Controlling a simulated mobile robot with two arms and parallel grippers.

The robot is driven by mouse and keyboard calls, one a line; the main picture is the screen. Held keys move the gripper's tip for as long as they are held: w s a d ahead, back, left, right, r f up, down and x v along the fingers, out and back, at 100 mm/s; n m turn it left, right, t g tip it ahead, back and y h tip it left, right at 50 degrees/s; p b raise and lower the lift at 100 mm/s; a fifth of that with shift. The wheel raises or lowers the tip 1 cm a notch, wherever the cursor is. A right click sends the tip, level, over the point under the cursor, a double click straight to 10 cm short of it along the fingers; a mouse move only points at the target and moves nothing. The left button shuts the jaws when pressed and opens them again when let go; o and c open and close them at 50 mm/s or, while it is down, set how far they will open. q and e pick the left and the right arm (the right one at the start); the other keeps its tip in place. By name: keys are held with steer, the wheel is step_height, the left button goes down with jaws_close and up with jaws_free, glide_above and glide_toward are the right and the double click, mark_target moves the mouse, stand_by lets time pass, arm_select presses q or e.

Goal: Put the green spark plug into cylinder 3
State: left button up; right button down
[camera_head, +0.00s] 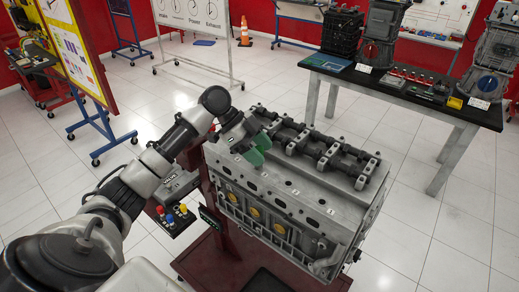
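My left arm reaches in from the left, and its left gripper (258,149) is over the near top edge of the grey engine block (285,200). Two green patches at the gripper's end look like finger pads; whether anything is between them is too small to tell. I cannot make out the green spark plug. A small dark tray (176,228) at the block's left holds red, blue (169,218) and yellow pieces. The block's top face has a row of small marks and openings, too small to read, partly behind the gripper. My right gripper is not in view.
The block stands on a dark red stand (205,262). A rocker and camshaft assembly (320,145) rises along its far top side. A black table (420,95) with engine displays stands at the back right. A yellow-framed board (75,45) stands at left. White tiled floor lies between.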

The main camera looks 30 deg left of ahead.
arm_select(q)
steer(key=shift+a+r, duration=0.3)
steer(key=shift+a, duration=0.1)
steer(key=b+v, duration=0.3)
steer(key=v, duration=0.7)
steer(key=shift+s+d, duration=0.1)
